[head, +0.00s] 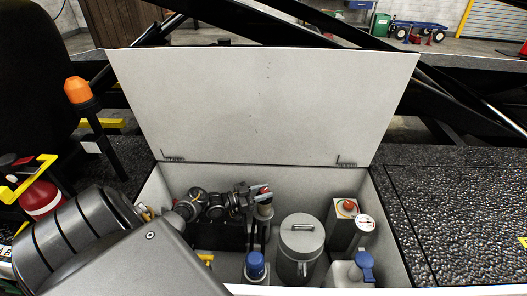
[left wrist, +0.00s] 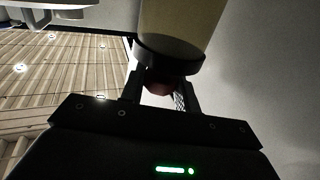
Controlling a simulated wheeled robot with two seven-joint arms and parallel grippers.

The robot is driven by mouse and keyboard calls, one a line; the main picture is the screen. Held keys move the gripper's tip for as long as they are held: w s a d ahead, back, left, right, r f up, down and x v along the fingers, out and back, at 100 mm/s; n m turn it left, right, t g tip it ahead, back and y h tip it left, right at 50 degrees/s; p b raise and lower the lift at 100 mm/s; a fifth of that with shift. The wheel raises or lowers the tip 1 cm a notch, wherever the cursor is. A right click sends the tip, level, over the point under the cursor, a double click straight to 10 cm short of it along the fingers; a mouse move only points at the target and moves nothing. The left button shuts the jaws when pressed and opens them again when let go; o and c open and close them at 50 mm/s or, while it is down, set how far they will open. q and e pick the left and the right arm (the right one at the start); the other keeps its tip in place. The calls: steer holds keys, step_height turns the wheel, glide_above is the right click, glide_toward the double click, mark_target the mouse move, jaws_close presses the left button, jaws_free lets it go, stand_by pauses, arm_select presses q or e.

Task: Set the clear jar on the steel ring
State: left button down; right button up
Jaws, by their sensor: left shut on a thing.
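In the left wrist view the jar (left wrist: 180,25) looks pale yellowish with a dark collar. A reddish part (left wrist: 160,88) sits between the fingers (left wrist: 158,90). I cannot make out the steel ring, and the jar's underside is hard to see. My right gripper is not in view.
The bin (head: 384,235) has its white lid (head: 262,105) raised behind. A grey lidded canister (head: 300,243) stands right of the jar. A blue-capped bottle (head: 256,266) is in front.

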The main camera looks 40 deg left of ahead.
arm_select(q)
steer(key=c, duration=1.1)
jaws_free()
steer(key=shift+o, duration=0.3)
steer(key=shift+r+p, duration=0.2)
steer(key=shift+p, duration=0.1)
steer(key=b+v, duration=0.1)
steer(key=v, duration=1.1)
steer(key=shift+f, duration=0.1)
